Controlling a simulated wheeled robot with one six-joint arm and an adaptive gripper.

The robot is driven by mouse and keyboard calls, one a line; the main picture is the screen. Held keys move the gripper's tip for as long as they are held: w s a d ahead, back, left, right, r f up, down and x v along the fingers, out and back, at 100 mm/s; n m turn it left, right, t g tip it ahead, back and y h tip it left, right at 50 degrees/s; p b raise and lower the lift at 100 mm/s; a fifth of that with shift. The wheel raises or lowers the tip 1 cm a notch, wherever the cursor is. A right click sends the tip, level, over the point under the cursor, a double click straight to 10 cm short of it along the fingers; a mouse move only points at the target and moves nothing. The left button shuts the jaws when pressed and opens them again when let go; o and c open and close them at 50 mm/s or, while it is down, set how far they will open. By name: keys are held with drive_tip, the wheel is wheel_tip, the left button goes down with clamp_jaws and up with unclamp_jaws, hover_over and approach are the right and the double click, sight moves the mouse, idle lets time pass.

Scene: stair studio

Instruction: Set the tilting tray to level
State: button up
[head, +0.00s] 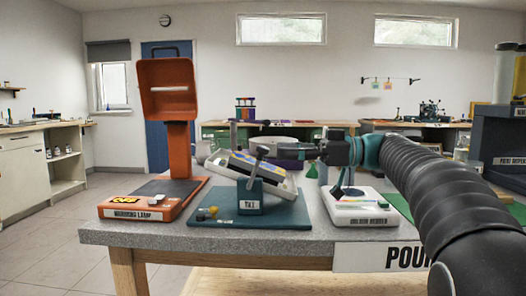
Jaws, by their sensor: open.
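The tilting tray (230,166) is a pale tray on a teal stand (262,207) with a small label. It is tilted, its left end higher and its right end lower. My gripper and the post hide part of the tray.
An orange warming lamp (167,90) stands left of the tray. The grey table top (140,234) has a free front strip. A dark machine (497,135) stands at the far right.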

sight(263, 151)
drive_tip(key=shift+w+a, duration=0.1)
drive_tip(key=shift+a, duration=2.6)
drive_tip(key=shift+c, duration=0.3)
clamp_jaws()
